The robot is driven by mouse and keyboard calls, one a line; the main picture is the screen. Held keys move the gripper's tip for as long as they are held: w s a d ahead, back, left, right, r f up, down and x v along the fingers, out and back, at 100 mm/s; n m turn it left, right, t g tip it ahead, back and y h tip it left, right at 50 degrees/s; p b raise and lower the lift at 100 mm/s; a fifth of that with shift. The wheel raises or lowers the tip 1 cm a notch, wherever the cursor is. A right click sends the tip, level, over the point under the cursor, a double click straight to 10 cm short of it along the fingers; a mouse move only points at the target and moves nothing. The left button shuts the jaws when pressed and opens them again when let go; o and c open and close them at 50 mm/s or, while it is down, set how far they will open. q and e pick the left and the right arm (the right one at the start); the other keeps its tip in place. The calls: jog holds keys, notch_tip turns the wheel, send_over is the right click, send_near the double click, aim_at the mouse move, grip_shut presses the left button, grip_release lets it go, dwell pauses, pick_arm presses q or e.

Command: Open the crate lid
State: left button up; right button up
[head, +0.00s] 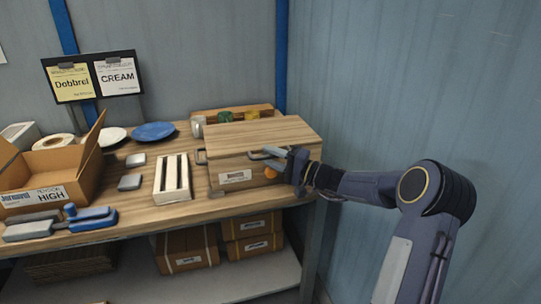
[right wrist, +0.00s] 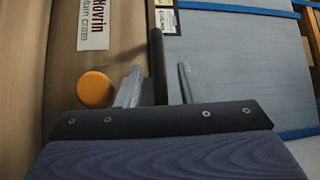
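The wooden crate (head: 236,179) stands at the right end of the workbench. Its flat wooden lid (head: 255,133) lies closed on top. A dark handle bar (head: 258,155) sits at the front edge of the lid, and an orange round knob (head: 270,173) is below it on the front. My right gripper (head: 276,157) is at this handle. In the right wrist view, its two fingers (right wrist: 159,88) are apart, with the dark bar (right wrist: 157,60) between them and gaps on both sides. The orange knob (right wrist: 95,89) is left of the fingers. My left gripper is not in view.
A white slotted rack (head: 172,177) stands left of the crate. A blue plate (head: 153,131) and an open cardboard box (head: 65,172) are farther left. A wooden box with cups (head: 232,113) is behind the crate. A blue wall stands to the right.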

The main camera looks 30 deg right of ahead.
jog(key=shift+w+a, duration=0.15)
jog(key=shift+w, duration=0.05)
grip_shut()
dwell(0.3)
